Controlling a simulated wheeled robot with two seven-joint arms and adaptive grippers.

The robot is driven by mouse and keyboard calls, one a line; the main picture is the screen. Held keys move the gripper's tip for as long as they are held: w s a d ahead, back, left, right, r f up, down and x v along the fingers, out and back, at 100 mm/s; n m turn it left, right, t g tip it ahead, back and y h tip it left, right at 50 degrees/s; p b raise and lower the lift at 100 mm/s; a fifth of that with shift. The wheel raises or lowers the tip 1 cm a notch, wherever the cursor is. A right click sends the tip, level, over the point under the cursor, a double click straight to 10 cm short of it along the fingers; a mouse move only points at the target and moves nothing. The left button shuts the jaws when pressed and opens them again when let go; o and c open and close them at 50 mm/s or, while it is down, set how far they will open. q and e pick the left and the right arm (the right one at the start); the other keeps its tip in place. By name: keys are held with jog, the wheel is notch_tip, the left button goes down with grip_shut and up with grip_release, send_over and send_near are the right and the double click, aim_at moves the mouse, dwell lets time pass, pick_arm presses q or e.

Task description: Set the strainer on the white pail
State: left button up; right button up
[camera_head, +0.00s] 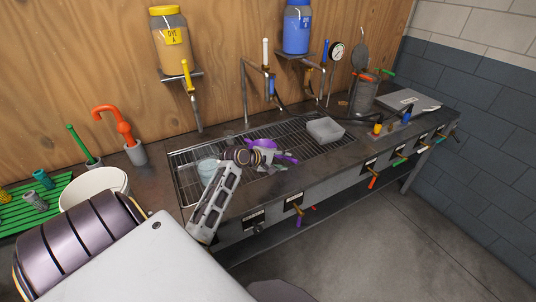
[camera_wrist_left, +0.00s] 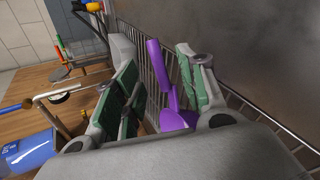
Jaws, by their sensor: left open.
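A purple object with a handle, which I take to be the strainer (camera_head: 261,144), lies on the wire rack of the sink, partly hidden behind my left gripper (camera_head: 272,158). In the left wrist view the purple piece (camera_wrist_left: 163,83) shows between the spread green-padded fingers of my left gripper (camera_wrist_left: 165,88). The left gripper is open, with its fingers on either side of the purple piece; I cannot tell whether they touch it. The white pail (camera_head: 93,183) stands at the left of the counter, its lower part hidden by my left arm. My right gripper is not in view.
A light-blue translucent vessel (camera_head: 207,169) is on the rack, left of my gripper. Yellow (camera_head: 170,42) and blue (camera_head: 297,28) dye jars are above.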

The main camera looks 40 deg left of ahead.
aim_at(290, 159)
pick_arm(q)
jog(key=shift+x, duration=0.9)
jog(key=shift+x, duration=2.55)
jog(key=shift+w+a+r, duration=0.1)
jog(key=shift+c, duration=0.3)
grip_shut()
